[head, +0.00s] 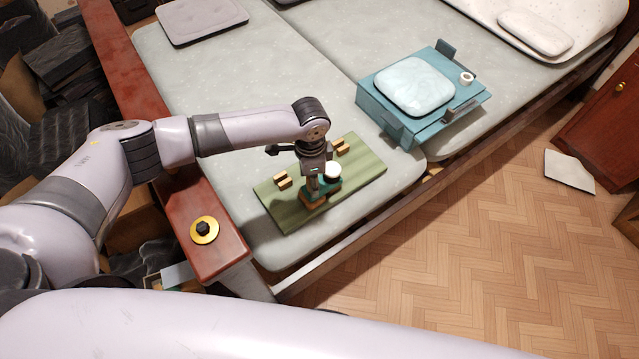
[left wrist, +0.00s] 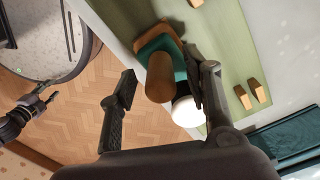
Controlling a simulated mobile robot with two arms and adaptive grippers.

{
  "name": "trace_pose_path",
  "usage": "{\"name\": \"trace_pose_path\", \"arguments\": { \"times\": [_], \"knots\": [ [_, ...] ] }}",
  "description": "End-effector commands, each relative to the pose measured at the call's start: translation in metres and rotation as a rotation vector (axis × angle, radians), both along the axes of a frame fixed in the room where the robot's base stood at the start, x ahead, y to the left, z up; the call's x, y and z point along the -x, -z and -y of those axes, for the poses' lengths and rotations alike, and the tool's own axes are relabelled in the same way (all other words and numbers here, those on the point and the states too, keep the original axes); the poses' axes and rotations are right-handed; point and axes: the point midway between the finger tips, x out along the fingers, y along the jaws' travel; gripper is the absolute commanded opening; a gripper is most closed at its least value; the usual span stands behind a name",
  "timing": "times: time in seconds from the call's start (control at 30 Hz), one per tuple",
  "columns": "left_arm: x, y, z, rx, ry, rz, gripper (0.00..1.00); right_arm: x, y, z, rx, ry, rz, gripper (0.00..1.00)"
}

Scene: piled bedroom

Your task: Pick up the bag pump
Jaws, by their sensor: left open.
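What looks like the bag pump (left wrist: 160,78) has a brown cylinder, a teal base and a white round part beside it. It stands on a green board (head: 358,183) on the bed; in the head view its teal part (head: 327,187) and white top show beside my gripper, which partly hides it. My left gripper (head: 318,183) is open and points down over it. In the left wrist view, the fingers of my left gripper (left wrist: 167,80) lie either side of the brown cylinder, the right finger close to it. No grip shows. A dark gripper (left wrist: 36,108), apparently my right, shows small at the left.
Small wooden blocks (head: 283,180) lie on the board near the pump. A blue tray-like stand (head: 440,122) with a cushion is further right on the bed. A red-brown bed rail (head: 190,225) carries a gold disc (head: 204,230). The wooden floor (head: 480,270) is mostly clear.

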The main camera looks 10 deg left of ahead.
Motion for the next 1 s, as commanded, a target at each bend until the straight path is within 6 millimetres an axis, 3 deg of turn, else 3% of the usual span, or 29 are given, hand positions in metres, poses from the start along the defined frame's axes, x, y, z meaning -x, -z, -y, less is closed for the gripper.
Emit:
{"name": "trace_pose_path", "arguments": {
  "times": [0.7,1.0],
  "knots": [
    [0.0002,-0.0003,-0.0004,-0.001,-0.001,0.000,0.00,-0.0002,0.0001,-0.0016,-0.002,0.001,0.000,0.40],
    [0.0001,-0.0003,-0.0004,-0.001,-0.001,0.000,0.00,0.0000,0.0001,-0.0008,-0.001,0.001,0.000,0.40]
  ]
}}
